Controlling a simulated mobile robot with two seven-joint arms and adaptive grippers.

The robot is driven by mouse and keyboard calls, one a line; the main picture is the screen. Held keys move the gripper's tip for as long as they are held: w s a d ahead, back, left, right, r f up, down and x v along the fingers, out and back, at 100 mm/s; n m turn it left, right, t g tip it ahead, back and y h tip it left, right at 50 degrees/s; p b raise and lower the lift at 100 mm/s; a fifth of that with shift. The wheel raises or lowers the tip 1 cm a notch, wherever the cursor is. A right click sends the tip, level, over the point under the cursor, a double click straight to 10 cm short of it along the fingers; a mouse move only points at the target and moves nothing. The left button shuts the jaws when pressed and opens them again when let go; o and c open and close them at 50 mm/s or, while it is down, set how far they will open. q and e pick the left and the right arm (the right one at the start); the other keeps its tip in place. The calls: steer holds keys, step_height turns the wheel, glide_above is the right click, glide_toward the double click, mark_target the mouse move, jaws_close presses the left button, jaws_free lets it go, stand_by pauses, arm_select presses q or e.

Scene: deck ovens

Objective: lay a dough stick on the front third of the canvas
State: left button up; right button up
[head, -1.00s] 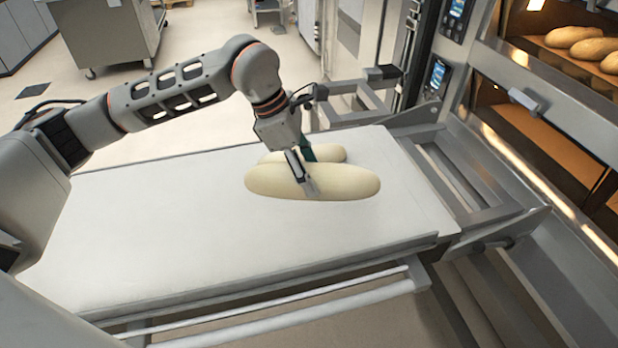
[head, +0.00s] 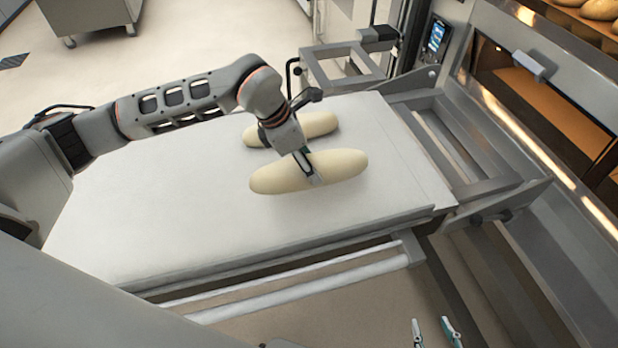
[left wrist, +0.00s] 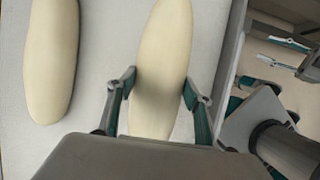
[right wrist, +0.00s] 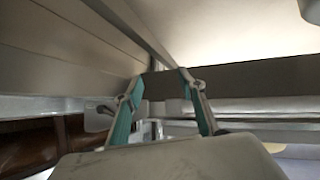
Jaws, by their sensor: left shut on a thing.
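A pale dough stick (head: 277,179) is in my left gripper (head: 314,172), whose fingers close across its middle; the left wrist view shows the fingers on either side of the stick (left wrist: 160,60). The held stick is over the near part of the white canvas (head: 150,220); I cannot tell whether it touches the cloth. A second dough stick (head: 312,125) lies on the canvas farther back, partly hidden by my left wrist, and also shows in the left wrist view (left wrist: 52,60). My right gripper (head: 433,330) is open and empty below the canvas's front edge.
A deck oven (head: 540,130) stands at the right, with loaves (head: 600,10) in an upper deck. A metal loader frame (head: 490,185) lies between canvas and oven. A rail (head: 300,290) runs along the front. The canvas's left part is clear.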

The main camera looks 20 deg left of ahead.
arm_select(q)
step_height(320, 180, down, 2)
step_height(320, 180, down, 4)
steer(key=shift+b, duration=0.4)
steer(key=shift+c, duration=0.7)
steer(key=o, duration=1.6)
steer(key=shift+o, duration=0.2)
arm_select(e)
steer(key=shift+w+d+f, duration=0.15)
steer(key=shift+w+d, duration=0.05)
steer(key=shift+w, duration=0.15)
